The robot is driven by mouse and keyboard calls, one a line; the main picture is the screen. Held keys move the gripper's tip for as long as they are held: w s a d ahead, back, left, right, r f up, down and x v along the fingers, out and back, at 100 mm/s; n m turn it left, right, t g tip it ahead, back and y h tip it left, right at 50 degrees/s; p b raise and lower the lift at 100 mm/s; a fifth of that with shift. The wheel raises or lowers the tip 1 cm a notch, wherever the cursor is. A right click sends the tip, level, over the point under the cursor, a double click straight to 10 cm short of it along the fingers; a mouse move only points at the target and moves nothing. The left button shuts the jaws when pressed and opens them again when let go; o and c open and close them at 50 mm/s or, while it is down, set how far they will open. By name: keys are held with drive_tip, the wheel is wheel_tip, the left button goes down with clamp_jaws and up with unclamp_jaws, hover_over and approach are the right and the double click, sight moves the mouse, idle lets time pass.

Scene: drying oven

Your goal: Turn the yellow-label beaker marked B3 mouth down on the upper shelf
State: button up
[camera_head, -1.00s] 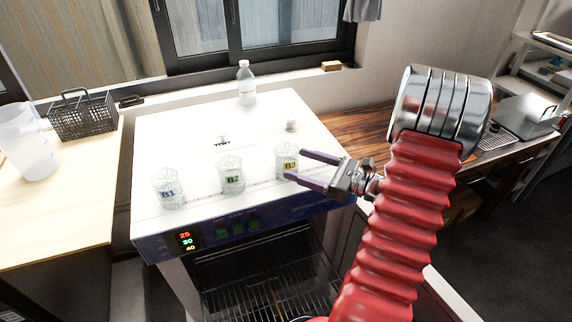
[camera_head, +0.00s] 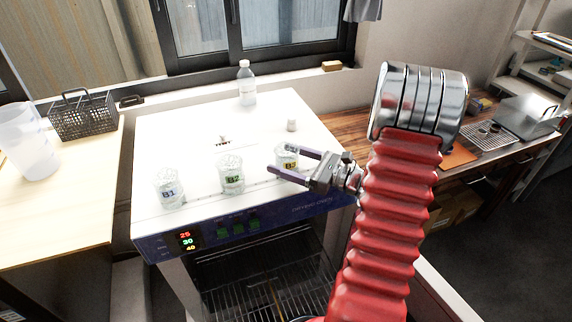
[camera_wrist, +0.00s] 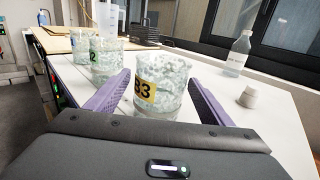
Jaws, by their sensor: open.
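The glass beaker B3 (camera_head: 285,157) with a yellow label stands on the white oven top at the right end of a row of beakers. My gripper (camera_head: 290,167) is open, its two purple fingers reaching to either side of B3. In the wrist view the beaker B3 (camera_wrist: 160,84) stands mouth up between the open fingers (camera_wrist: 158,100), with a gap to the right finger; contact on the left cannot be told. The upper shelf (camera_head: 262,279) is a wire rack in the open oven below, its inside dark and partly hidden by my arm.
Beakers B1 (camera_head: 171,193) and B2 (camera_head: 230,174) stand left of B3. A clear bottle (camera_head: 246,85) and a small white cap-like piece (camera_head: 291,125) stand further back. A black basket (camera_head: 84,116) and a plastic jug (camera_head: 28,142) are on the left table.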

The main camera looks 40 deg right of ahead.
drive_tip(key=shift+c, duration=0.3)
drive_tip(key=c, duration=1.1)
wheel_tip(320, 180, up, 10)
idle(0.6)
drive_tip(key=shift+s, duration=0.15)
idle(0.6)
